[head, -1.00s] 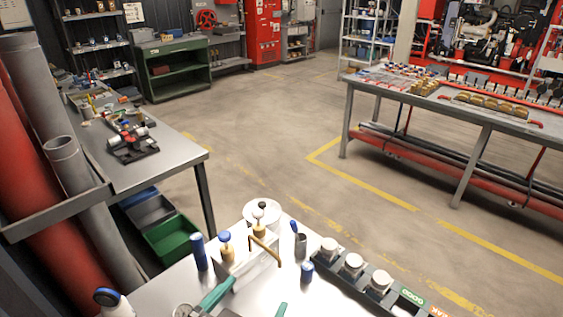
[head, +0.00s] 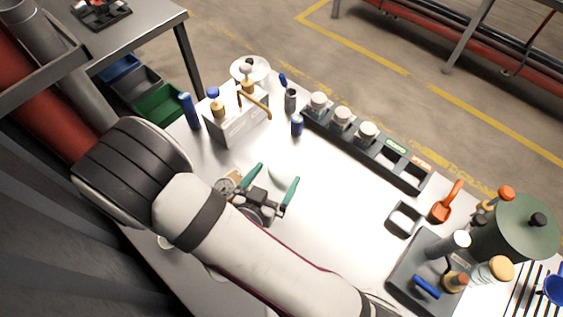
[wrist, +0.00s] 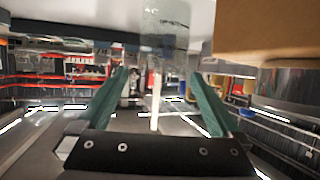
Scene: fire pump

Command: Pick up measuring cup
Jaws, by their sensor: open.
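A small clear, pale cup, seemingly the measuring cup (head: 281,172), stands on the white worktop in the head view, by my fingertips. In the wrist view a see-through cup with dark markings (wrist: 167,28) shows at the top centre, straight ahead of the fingers. My gripper (head: 279,176) has two green fingers spread apart, pointing at the cup. In the wrist view the open gripper (wrist: 160,73) has a clear gap between its fingers. I cannot tell whether the cup is partly between them.
A white block with brass-coloured fittings (head: 238,124) stands behind and left. A dark rack with white-capped jars (head: 342,117) runs along the back. An orange scoop (head: 445,203), a square metal dish (head: 403,220) and a green pot (head: 518,230) are right. The worktop's middle is clear.

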